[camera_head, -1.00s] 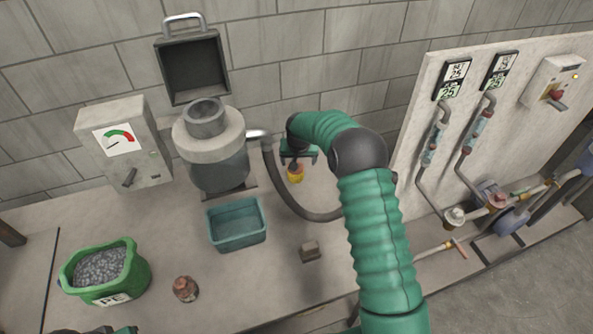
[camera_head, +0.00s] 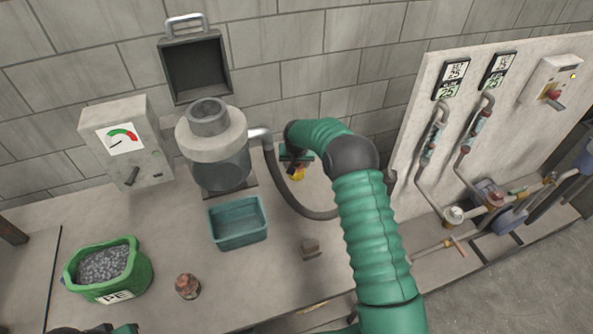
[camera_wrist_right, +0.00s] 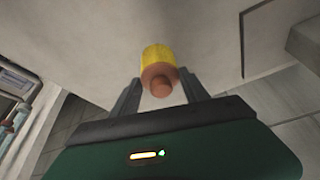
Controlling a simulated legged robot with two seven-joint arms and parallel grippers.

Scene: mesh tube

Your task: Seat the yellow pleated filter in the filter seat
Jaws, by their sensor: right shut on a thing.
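The yellow pleated filter (camera_head: 298,174) is in my right gripper (camera_head: 296,163), right of the grey loader, beside the dark hose. In the right wrist view the filter (camera_wrist_right: 157,54) has a yellow body and an orange-brown knob end, between the two fingers of my right gripper (camera_wrist_right: 160,86). The loader (camera_head: 210,145) has its lid (camera_head: 195,68) open and a round grey collar (camera_head: 208,116) on top, which looks like the filter seat; its inside is hard to see. Only a green bit of my left gripper (camera_head: 125,329) shows at the bottom edge; its fingers are hidden.
A teal bin (camera_head: 238,240) stands in front of the loader. The dark hose (camera_head: 283,195) curves between loader and right arm.

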